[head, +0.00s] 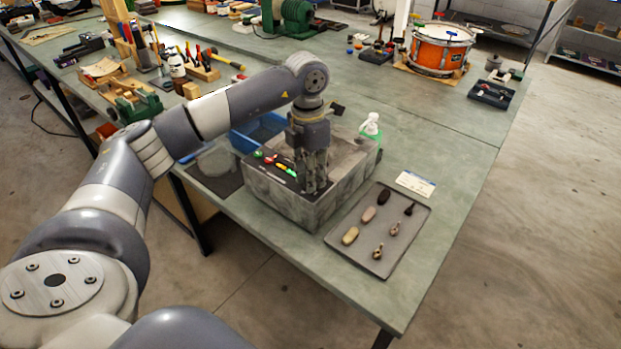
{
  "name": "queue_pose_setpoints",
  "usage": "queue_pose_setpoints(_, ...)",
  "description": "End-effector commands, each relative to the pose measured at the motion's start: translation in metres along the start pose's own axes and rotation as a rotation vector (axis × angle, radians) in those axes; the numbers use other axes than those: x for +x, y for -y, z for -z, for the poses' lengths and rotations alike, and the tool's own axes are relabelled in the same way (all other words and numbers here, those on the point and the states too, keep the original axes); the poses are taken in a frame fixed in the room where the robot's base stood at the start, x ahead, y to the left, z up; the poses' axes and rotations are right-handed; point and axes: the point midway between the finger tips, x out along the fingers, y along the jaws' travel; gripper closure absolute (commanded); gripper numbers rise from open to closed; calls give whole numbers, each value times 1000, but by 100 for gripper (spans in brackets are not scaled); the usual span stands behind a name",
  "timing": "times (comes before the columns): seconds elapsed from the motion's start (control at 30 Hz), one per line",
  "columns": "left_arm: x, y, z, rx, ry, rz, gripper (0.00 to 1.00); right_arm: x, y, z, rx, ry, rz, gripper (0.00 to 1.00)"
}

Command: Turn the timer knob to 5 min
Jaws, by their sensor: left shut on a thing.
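A grey box-shaped machine (272,203) stands at the front of the green bench, with a dark control panel along its front edge. Red and green buttons (270,158) show on the panel's left part. My left gripper (313,186) points straight down over the right part of the panel, its fingers closed at the panel's surface. The fingers hide what they hold; by its place on the panel it is the timer knob. The knob's dial marks and pointer are hidden, so its setting cannot be read. My right gripper is out of view.
A grey tray (405,247) with several small tools or media pieces lies right of the machine, beside a white card (415,184). An orange drum (440,50) stands farther back.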

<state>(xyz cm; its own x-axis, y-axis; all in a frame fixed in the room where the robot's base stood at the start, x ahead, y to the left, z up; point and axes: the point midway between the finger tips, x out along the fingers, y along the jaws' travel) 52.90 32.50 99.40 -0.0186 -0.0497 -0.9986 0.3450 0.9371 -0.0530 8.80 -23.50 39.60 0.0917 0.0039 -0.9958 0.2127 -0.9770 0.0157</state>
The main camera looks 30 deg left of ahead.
Motion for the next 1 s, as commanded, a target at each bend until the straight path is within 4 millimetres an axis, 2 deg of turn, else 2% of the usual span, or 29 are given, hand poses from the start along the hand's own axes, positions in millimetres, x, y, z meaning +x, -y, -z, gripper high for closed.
queue_pose_setpoints(0.2,1,-1,-1,186,-8,-2,100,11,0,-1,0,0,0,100)
queue_pose_setpoints(0.5,0,0,-1,371,-17,-1,100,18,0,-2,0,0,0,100)
queue_pose_setpoints(1.0,-1,0,-1,460,-22,-2,100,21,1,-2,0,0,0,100)
